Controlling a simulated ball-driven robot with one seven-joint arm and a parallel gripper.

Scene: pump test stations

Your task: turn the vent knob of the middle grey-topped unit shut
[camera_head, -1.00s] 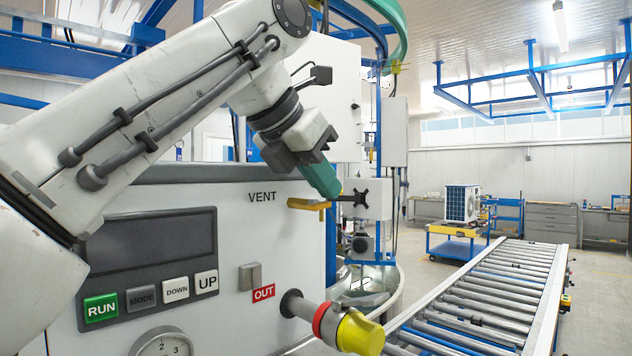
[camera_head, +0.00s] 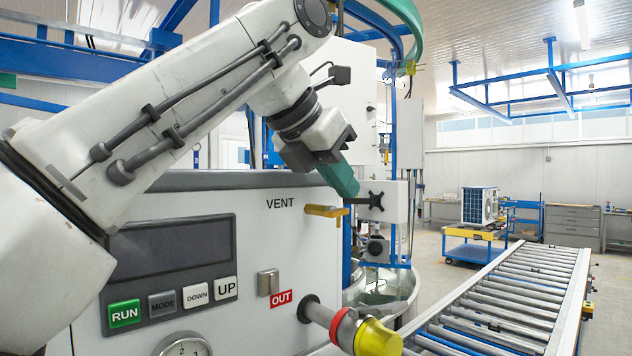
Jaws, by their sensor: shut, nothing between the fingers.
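The grey-topped unit (camera_head: 262,240) fills the left and middle, with a white front and a dark grey top edge. The word VENT is printed at its upper right. A brass-yellow fitting (camera_head: 325,211) sticks out beside that word. A black cross-shaped knob (camera_head: 376,200) on a short dark stem shows just right of the fitting; whether the two are joined is hard to tell. My gripper (camera_head: 350,190) has teal fingers, shut and empty, pointing down and right. Its tips are above the fitting and just left of the knob in the picture; contact cannot be made out.
Below, an OUT port with a red ring and yellow cap (camera_head: 377,338) juts toward me. The panel has a dark display (camera_head: 170,253), buttons and a gauge (camera_head: 182,347). A roller conveyor (camera_head: 510,295) runs along the right. A blue cart (camera_head: 470,250) stands farther back.

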